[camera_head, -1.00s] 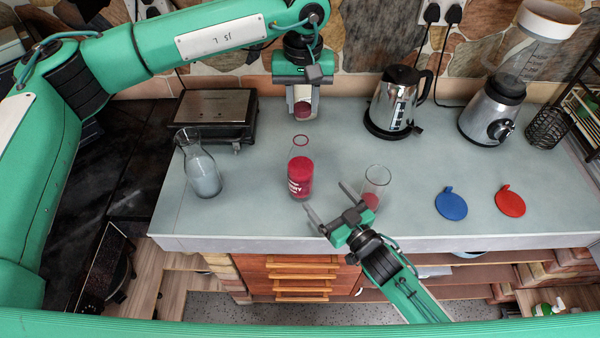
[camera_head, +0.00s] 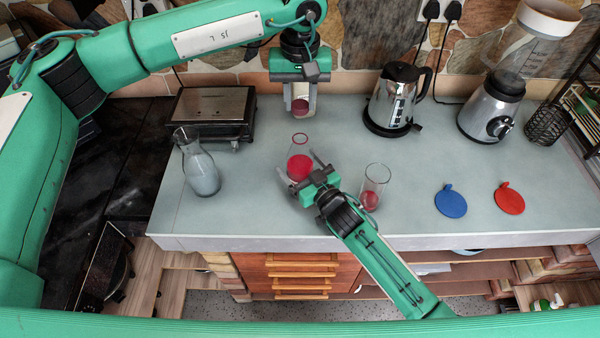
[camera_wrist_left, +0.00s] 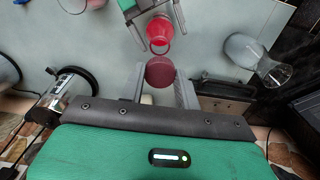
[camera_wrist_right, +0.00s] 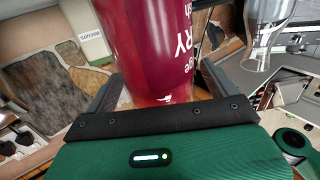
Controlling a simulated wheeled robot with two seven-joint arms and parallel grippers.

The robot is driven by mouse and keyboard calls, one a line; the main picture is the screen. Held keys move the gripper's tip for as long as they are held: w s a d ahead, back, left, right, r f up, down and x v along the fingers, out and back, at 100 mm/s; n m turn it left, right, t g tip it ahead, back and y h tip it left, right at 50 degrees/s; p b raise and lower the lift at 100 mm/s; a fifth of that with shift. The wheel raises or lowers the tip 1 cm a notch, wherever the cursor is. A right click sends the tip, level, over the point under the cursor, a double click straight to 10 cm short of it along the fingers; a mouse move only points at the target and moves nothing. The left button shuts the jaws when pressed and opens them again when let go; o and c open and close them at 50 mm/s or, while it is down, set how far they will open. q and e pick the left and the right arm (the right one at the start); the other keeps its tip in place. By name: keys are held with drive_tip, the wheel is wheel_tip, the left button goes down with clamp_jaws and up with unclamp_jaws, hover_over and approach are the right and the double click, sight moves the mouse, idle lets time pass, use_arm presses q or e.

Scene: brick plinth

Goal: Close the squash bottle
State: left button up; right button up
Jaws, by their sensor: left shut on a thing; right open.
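The squash bottle (camera_head: 299,166) stands upright on the counter, clear above with dark red squash below and its mouth open. It also shows in the left wrist view (camera_wrist_left: 158,36). My left gripper (camera_head: 300,112) is shut on a dark red cap (camera_head: 300,105), held above and behind the bottle, apart from its mouth. The cap shows between the left fingers in the left wrist view (camera_wrist_left: 160,72). My right gripper (camera_head: 303,174) is open, its fingers on either side of the bottle. In the right wrist view the labelled bottle (camera_wrist_right: 150,45) fills the space between the fingers; contact is unclear.
A glass (camera_head: 374,185) with a little red drink stands right of the bottle, close to my right wrist. A carafe (camera_head: 200,170) stands left. A grill (camera_head: 213,110), kettle (camera_head: 395,100) and blender (camera_head: 490,108) stand behind. Blue (camera_head: 451,203) and red (camera_head: 510,200) lids lie right.

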drive_tip(key=c, duration=1.5)
use_arm(q)
hover_over(300, 133)
drive_tip(key=shift+s+f, duration=0.1)
drive_tip(key=shift+f, duration=2.35)
drive_tip(key=shift+f, duration=0.1)
drive_tip(key=shift+f, duration=0.8)
drive_tip(key=shift+f, duration=0.6)
use_arm(e)
clamp_jaws()
use_arm(q)
drive_tip(key=m, duration=0.4)
drive_tip(key=shift+m, duration=0.3)
drive_tip(key=m, duration=0.5)
